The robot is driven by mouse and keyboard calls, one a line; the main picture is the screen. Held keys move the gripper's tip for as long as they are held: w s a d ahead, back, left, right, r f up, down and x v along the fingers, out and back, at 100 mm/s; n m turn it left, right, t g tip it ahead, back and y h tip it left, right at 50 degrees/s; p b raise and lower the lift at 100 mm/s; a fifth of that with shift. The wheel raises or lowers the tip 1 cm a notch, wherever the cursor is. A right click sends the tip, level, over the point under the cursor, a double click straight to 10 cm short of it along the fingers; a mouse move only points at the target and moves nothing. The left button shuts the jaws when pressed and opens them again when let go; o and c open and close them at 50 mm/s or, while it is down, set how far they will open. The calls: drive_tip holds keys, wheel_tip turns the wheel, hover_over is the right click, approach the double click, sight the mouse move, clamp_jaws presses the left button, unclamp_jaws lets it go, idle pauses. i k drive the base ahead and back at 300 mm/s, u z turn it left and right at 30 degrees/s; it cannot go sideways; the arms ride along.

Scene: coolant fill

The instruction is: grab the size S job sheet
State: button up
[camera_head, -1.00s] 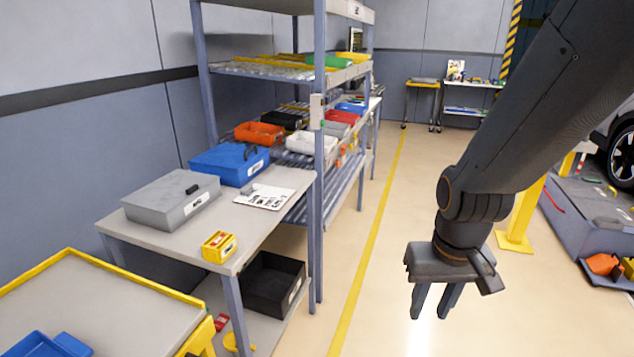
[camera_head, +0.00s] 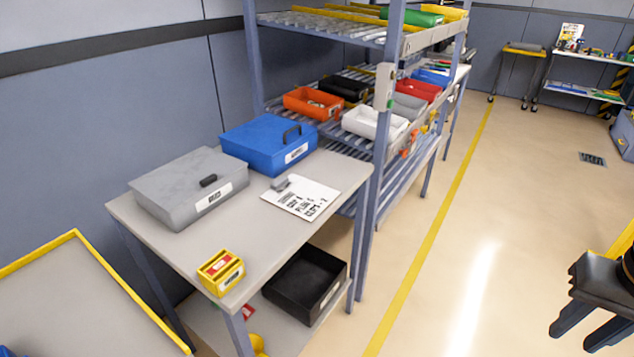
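A white job sheet on a clipboard (camera_head: 300,197) lies flat on the grey table, in front of the blue case. It bears several lines of black print, too small to read surely, so I cannot tell its size letter. A grey clip sits at its upper left edge. My gripper (camera_head: 580,338) is at the lower right edge of the view, over the floor, well to the right of the table and apart from the sheet. Its two dark fingers are spread with nothing between them. Part of it is cut off by the frame.
On the grey table (camera_head: 250,242) stand a grey case (camera_head: 185,180), a blue case (camera_head: 262,140) and a small yellow box (camera_head: 221,270). A black bin (camera_head: 303,287) is on its lower shelf. A shelf rack post (camera_head: 370,240) rises at the table's right corner.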

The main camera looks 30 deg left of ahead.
sight(306, 199)
drive_tip(key=u, duration=0.3)
drive_tip(key=i, duration=0.7)
drive_tip(key=u, duration=1.05)
drive_tip(key=i, duration=0.45)
drive_tip(key=u, duration=0.4)
